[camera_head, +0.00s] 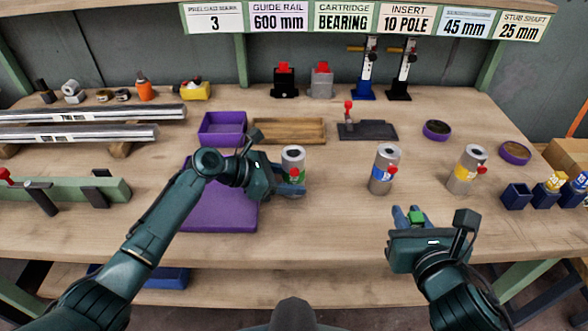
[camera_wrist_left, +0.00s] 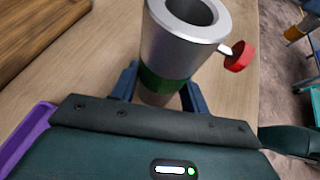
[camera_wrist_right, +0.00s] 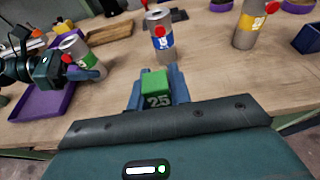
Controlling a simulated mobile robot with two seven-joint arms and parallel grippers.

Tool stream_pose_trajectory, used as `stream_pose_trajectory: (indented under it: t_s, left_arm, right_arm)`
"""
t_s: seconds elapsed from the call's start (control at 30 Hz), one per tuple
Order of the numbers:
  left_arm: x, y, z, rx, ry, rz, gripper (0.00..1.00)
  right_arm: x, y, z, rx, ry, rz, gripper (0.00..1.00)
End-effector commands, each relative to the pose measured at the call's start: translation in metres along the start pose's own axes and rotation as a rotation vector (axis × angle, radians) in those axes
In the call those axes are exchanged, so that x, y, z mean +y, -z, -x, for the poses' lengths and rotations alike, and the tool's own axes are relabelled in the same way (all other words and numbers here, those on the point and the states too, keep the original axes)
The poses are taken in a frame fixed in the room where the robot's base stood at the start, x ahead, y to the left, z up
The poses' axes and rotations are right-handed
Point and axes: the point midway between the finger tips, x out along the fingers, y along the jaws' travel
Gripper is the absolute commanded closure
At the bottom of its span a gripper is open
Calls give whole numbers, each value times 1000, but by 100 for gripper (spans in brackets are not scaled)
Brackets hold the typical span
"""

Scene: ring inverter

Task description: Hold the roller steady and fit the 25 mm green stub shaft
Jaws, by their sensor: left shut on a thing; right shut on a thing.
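A silver roller with a green band (camera_head: 293,158) stands upright on the bench, with an open bore on top and a red knob on its side. My left gripper (camera_head: 291,189) is shut on it low down; the left wrist view shows the fingers on both sides of the roller (camera_wrist_left: 180,50) around the green band. The green 25 mm stub shaft (camera_wrist_right: 157,88) shows its green block marked 25 between the fingers of my right gripper (camera_wrist_right: 157,98). In the head view the stub shaft (camera_head: 416,217) is at the bench's front edge, right of and apart from the roller. Its lower part is hidden.
A blue-banded roller (camera_head: 385,168) and a yellow-banded roller (camera_head: 466,168) stand upright to the right. Bench between the rollers is clear.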

Motion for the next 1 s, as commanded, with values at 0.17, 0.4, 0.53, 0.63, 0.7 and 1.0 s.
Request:
stream_pose_trajectory:
  t_s: [0.17, 0.4, 0.53, 0.63, 0.7, 1.0]
  left_arm:
    - [0, 0, 0, 1, 0, 0, 68]
    - [0, 1, 0, 1, 1, 0, 68]
    - [0, 1, 0, 1, 1, 1, 68]
    - [0, 1, 0, 2, 1, 1, 68]
    - [0, 1, 0, 2, 1, 1, 68]
    - [0, 1, 0, 1, 1, 0, 68]
  right_arm:
    - [0, -1, 0, -2, 0, 0, 100]
    - [0, -1, 0, -2, 0, 0, 100]
    - [0, -1, 0, -2, 0, 0, 100]
    - [0, -1, 0, -3, 0, 0, 100]
    - [2, -2, -2, -4, -4, 1, 100]
    - [46, -25, -42, -13, -114, 36, 100]
